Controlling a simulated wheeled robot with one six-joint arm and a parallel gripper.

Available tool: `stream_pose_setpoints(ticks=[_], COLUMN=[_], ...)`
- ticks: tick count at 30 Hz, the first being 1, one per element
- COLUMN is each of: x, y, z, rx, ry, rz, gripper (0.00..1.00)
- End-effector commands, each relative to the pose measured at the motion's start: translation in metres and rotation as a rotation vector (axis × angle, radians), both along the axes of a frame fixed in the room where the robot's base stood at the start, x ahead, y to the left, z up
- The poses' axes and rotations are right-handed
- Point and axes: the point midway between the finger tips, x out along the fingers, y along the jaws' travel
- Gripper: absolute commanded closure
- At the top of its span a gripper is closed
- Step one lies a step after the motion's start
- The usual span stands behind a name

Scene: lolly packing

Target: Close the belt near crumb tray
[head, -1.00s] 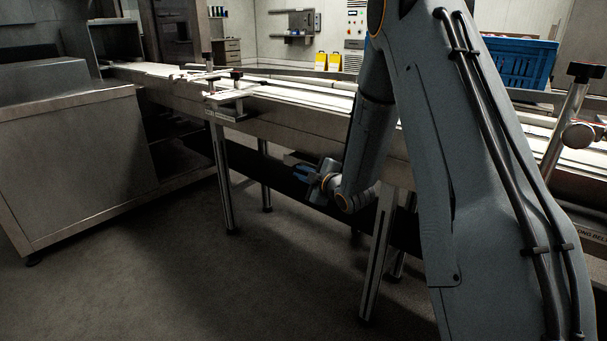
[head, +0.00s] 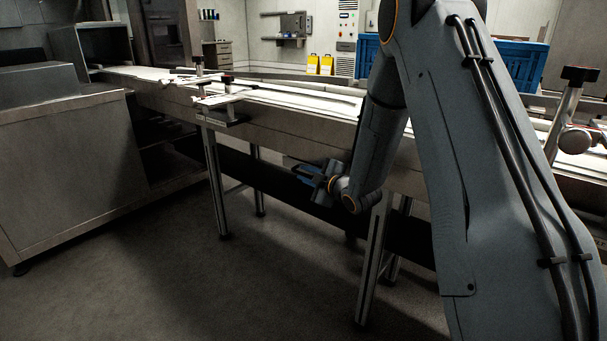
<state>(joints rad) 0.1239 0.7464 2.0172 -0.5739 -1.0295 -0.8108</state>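A long dark tray-like strip (head: 277,183) runs under the near side of the conveyor belt (head: 290,97), between its legs; I take it for the crumb tray. My gripper (head: 303,171) is beside the strip, below the conveyor's side wall, pointing left in the picture. Its dark and blue finger parts overlap the strip. It is too small and dark to tell whether the fingers are open or touch the tray. The strip's right part is hidden behind my arm and a conveyor leg. I cannot tell how far the tray sticks out.
A steel cabinet (head: 70,170) stands at the left. Guide clamps (head: 220,95) sit on the belt's near edge. A conveyor leg (head: 371,262) stands just right of my gripper. Blue crates (head: 512,66) stand behind the belt. The floor (head: 200,285) in front is clear.

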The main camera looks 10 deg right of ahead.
Motion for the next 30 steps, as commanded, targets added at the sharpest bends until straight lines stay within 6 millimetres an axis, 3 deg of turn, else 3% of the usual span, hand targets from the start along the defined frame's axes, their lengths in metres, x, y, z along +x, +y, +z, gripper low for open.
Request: stream_pose_setpoints(ticks=[6, 12, 24, 30], x=[-0.034, -0.054, -0.058, -0.063], y=[-0.011, -0.018, -0.020, -0.001], z=[0.010, 0.014, 0.014, 0.018], rx=[0.000, -0.001, -0.002, 0.009], ry=[0.000, -0.001, 0.001, 0.093], rz=[0.004, 0.005, 0.005, -0.022], gripper=[0.83, 0.83, 0.83, 0.83])
